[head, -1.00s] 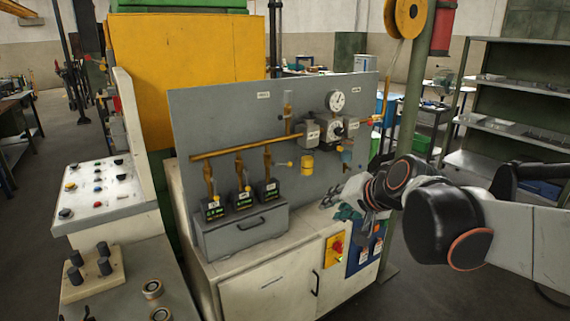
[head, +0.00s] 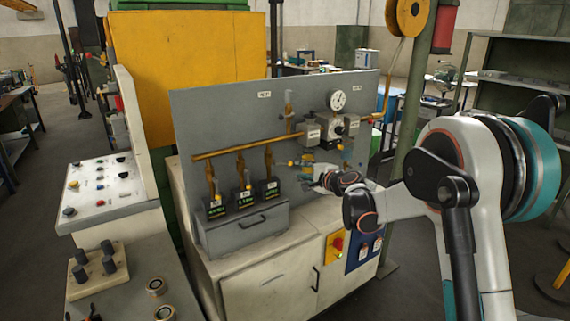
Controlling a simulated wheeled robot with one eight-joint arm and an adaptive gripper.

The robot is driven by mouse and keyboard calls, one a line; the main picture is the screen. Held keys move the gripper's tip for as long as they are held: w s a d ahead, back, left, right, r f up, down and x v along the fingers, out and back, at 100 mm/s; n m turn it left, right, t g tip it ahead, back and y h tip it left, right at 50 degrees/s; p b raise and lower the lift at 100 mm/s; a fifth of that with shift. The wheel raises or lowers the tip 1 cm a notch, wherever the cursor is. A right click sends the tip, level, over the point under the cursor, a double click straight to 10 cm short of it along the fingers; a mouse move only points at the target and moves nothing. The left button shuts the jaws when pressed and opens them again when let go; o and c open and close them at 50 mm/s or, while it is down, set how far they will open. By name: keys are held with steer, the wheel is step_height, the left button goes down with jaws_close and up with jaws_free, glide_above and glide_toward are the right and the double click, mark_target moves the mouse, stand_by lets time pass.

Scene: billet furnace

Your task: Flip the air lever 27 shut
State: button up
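A grey upright panel (head: 220,110) carries a brass pipe (head: 230,149) with several drop branches and small fittings. A small yellow-tipped lever (head: 292,163) sticks out from the panel just left of my gripper. The number tags are too small to read, so I cannot tell which lever is 27. My gripper (head: 308,172) is in front of the panel, close to this lever, below the grey valve boxes.
A round gauge (head: 338,100) sits high on the panel. Three dark meters (head: 244,200) stand on a grey drawer box (head: 240,233) left of my arm. The white cabinet (head: 265,290) below has a yellow plate with a red switch (head: 337,245). A green post (head: 408,120) stands right.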

steer(key=b+x, duration=0.3)
steer(key=x, duration=1.1)
steer(key=shift+a+f, duration=0.1)
steer(key=shift+f, duration=0.05)
jaws_close()
